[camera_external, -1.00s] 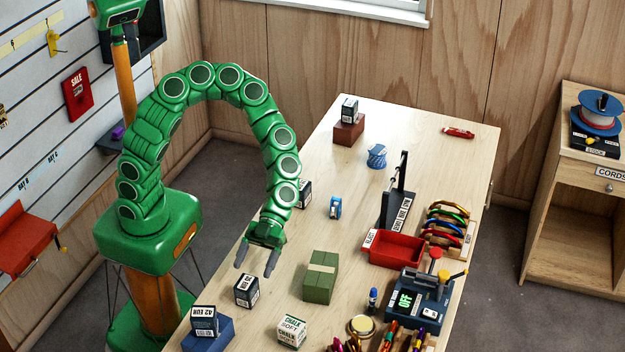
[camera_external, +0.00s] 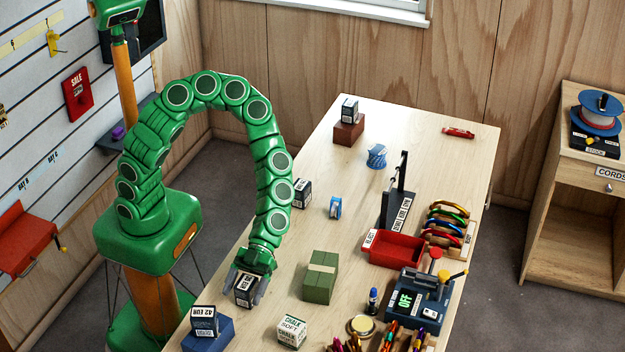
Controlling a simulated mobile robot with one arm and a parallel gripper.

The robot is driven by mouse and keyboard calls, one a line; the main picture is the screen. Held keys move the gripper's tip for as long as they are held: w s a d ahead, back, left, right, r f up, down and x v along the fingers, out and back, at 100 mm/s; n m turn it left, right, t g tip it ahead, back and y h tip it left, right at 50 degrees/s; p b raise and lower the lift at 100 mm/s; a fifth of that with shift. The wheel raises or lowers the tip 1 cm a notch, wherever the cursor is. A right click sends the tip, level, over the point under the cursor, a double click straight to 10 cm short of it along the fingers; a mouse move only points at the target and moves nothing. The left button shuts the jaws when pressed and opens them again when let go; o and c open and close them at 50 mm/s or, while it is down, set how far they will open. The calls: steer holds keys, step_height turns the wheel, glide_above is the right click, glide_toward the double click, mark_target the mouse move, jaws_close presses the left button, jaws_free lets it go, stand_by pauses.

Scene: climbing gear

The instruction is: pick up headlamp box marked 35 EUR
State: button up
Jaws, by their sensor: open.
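A small black box with a white label (camera_external: 245,291) stands on the table near its left edge. Its label appears turned and ends in EUR-like lettering; I cannot read the number surely. My gripper (camera_external: 246,284) points down over this box, open, with one finger on each side of it. I cannot tell whether the fingers touch it. A similar box marked 42 EUR (camera_external: 204,321) is on a blue block (camera_external: 208,338). Another similar box (camera_external: 301,194) stands behind my arm, partly hidden, and one more (camera_external: 349,110) sits on a brown block (camera_external: 347,133); their labels are too small to read.
A green block (camera_external: 320,280) and a chalk box (camera_external: 291,332) stand right of my gripper. A blue tape roll (camera_external: 335,208) is farther back. A red tray (camera_external: 396,250), a black rack (camera_external: 396,200) and a scale-like device (camera_external: 417,297) occupy the right side.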

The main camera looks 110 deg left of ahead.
steer(key=c, duration=1.1)
steer(key=shift+r, duration=0.2)
